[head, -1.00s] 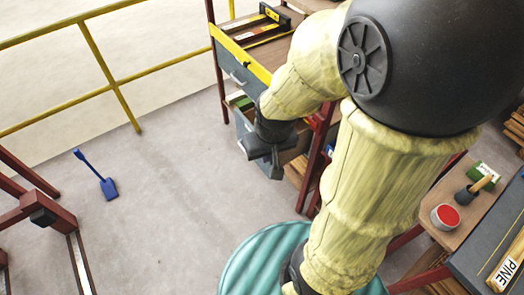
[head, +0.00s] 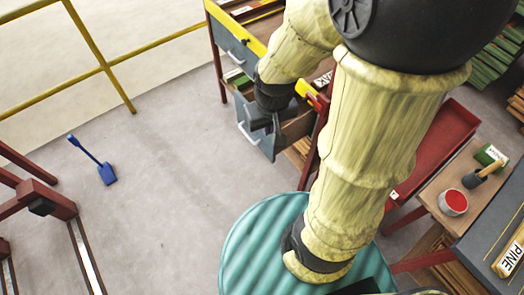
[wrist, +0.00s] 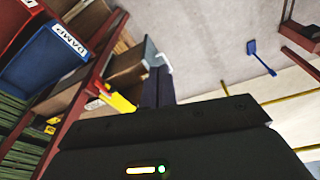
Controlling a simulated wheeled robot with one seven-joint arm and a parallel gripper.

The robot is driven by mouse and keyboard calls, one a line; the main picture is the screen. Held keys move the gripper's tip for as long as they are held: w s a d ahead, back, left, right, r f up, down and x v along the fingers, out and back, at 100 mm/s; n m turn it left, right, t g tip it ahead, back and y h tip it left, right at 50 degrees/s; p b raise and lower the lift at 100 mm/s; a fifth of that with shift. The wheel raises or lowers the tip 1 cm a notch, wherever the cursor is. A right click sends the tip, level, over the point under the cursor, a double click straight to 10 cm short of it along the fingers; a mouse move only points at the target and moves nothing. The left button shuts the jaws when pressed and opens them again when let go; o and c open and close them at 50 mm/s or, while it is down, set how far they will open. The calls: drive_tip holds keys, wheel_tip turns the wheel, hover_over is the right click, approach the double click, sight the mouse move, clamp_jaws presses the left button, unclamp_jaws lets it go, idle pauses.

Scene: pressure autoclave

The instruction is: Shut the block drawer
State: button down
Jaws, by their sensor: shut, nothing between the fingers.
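The drawer unit's lower drawer (head: 262,147) stands pulled out in the head view, with a grey front and a white handle. I take it as the block drawer. A green-and-white block (head: 238,79) shows near its back left end; most of its inside is hidden by my arm. My gripper (head: 276,126) is shut and empty, overlapping the open drawer in the picture; I cannot tell whether they touch. In the wrist view, the shut fingers (wrist: 159,88) point up the picture, with the grey drawer front (wrist: 150,51) and its handle just beyond the tips.
A shut grey drawer (head: 232,48) sits above. A teal drum (head: 245,245) stands near my arm, and a red-framed bench (head: 435,190) is at right. A blue DAMP bin (wrist: 45,62) is at left in the wrist view.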

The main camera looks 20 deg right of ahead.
sight(268, 147)
drive_tip(key=w+a+f+n+t+h+b, duration=0.1)
drive_tip(key=w+a+f+n+h+b, duration=0.2)
drive_tip(key=f, duration=1)
drive_tip(key=w+a+f+n+t+h+b, duration=0.1)
drive_tip(key=w+a+f+n+h+b, duration=0.2)
drive_tip(key=w+f+n+h+b, duration=0.2)
drive_tip(key=w+a+f+n+t+h+b, duration=0.1)
drive_tip(key=w+a+f+n+h+b, duration=0.3)
drive_tip(key=f, duration=1.7)
drive_tip(key=n+h+b, duration=0.5)
drive_tip(key=n+b, duration=0.1)
drive_tip(key=n, duration=0.2)
drive_tip(key=shift+f+n+t, duration=0.3)
drive_tip(key=shift+n, duration=0.1)
drive_tip(key=shift+d, duration=0.1)
drive_tip(key=p+x, duration=0.1)
drive_tip(key=x, duration=1.3)
drive_tip(key=shift+d, duration=0.15)
